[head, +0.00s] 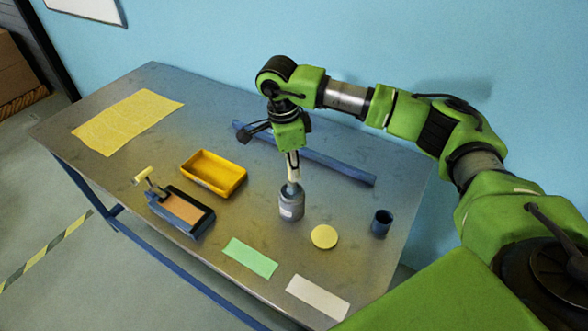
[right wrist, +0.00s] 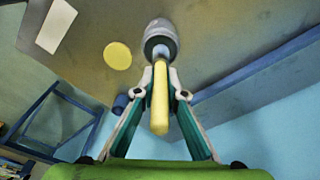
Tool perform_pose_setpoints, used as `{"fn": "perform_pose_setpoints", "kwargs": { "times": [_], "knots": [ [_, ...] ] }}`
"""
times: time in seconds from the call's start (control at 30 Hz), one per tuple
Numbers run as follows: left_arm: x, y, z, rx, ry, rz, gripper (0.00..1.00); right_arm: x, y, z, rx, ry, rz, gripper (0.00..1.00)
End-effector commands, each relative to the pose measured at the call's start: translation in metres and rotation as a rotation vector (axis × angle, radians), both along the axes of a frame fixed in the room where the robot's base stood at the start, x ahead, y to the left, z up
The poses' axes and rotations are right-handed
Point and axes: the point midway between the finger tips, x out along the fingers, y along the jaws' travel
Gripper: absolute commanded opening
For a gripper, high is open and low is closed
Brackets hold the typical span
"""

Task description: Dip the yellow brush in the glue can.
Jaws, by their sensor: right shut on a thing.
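The glue can is most likely the grey can (head: 291,207) with a pale label, upright near the middle of the table. It also shows in the right wrist view (right wrist: 160,30). My right gripper (head: 292,165) is above the can, its fingers shut on the yellow brush (right wrist: 160,98). The brush points down, and its lower end is at the can's mouth. It looks to be at or inside the opening; the bristles are hidden, so I cannot tell how deep. My left gripper is not in view.
A yellow tray (head: 213,174), a black tray with a roller (head: 182,209), a yellow disc (head: 324,237) and a dark blue cup (head: 381,223) stand around the can. A blue bar (head: 330,164) lies behind. Green (head: 250,257) and white (head: 317,297) sheets lie in front.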

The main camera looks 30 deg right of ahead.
Motion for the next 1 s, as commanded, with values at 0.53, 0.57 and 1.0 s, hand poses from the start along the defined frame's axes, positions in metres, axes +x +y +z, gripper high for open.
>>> {"fn": "perform_pose_setpoints", "kwargs": {
  "times": [0.53,0.57,1.0],
  "knots": [
    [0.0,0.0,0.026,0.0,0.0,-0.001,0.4,0.001,0.0,0.049,0.0,-0.002,-0.001,0.0],
    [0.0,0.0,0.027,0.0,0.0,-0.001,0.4,0.001,0.0,0.051,0.0,-0.002,-0.001,0.0],
    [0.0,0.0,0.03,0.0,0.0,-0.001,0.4,0.001,0.0,0.057,0.0,-0.002,-0.001,0.0]
  ]
}}
